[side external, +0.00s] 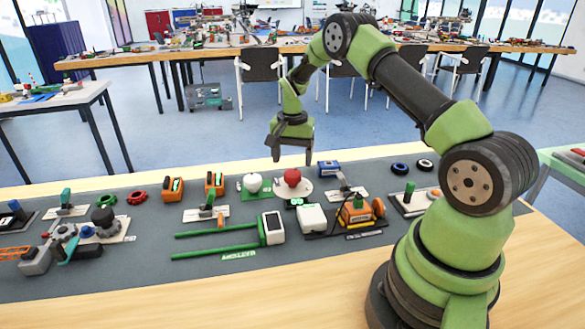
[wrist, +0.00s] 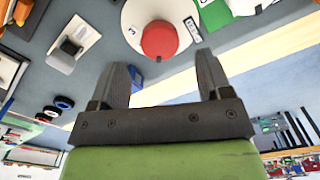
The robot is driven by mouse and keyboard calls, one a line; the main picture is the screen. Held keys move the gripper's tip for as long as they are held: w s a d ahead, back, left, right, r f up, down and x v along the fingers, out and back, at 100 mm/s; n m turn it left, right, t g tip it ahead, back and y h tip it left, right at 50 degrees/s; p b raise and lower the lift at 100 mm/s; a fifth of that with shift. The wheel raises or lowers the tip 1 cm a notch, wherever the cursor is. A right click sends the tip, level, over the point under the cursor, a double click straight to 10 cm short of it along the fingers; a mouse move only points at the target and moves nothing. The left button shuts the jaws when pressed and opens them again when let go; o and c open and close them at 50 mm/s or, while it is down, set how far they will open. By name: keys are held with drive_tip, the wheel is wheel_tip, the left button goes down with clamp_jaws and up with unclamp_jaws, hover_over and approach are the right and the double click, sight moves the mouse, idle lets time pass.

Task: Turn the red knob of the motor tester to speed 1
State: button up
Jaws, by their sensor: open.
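The red knob (side external: 292,177) sits on a round white dial plate (side external: 303,191) on the dark mat, near the mat's far edge. In the wrist view the red knob (wrist: 160,40) shows from above on its white plate (wrist: 133,14), with a "3" and a small label at the rim. My gripper (side external: 292,158) is above the knob in the side view. In the wrist view my gripper (wrist: 162,72) has its two fingers apart, with nothing between them. The knob lies beyond the fingertips and is not touched. I cannot read the knob's setting.
A white knob on a green plate (side external: 252,184) stands left of the red knob. A blue device (side external: 328,169) is close on its right. Orange boxes (side external: 214,183) are farther left. A white box (side external: 311,217) and green rods (side external: 215,230) lie nearer the camera.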

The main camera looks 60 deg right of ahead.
sight(292, 173)
wheel_tip(292, 173, up, 6)
drive_tip(key=shift+f, duration=0.1)
idle(0.5)
drive_tip(key=s+a+r+n+t, duration=0.2)
drive_tip(key=s+a+r+n, duration=0.15)
drive_tip(key=a+r, duration=0.35)
drive_tip(key=s+a+r+n+t, duration=0.2)
drive_tip(key=s+a+r, duration=0.3)
drive_tip(key=r, duration=0.5)
drive_tip(key=s+a+n+t+y, duration=0.1)
drive_tip(key=s+a+n, duration=0.1)
drive_tip(key=s+a, duration=0.2)
drive_tip(key=s+a+r+n+t+y, duration=0.1)
drive_tip(key=s+a+n+t, duration=0.1)
drive_tip(key=s+a, duration=0.3)
drive_tip(key=s, duration=0.4)
drive_tip(key=shift+s+r, duration=0.15)
drive_tip(key=shift+n, duration=0.25)
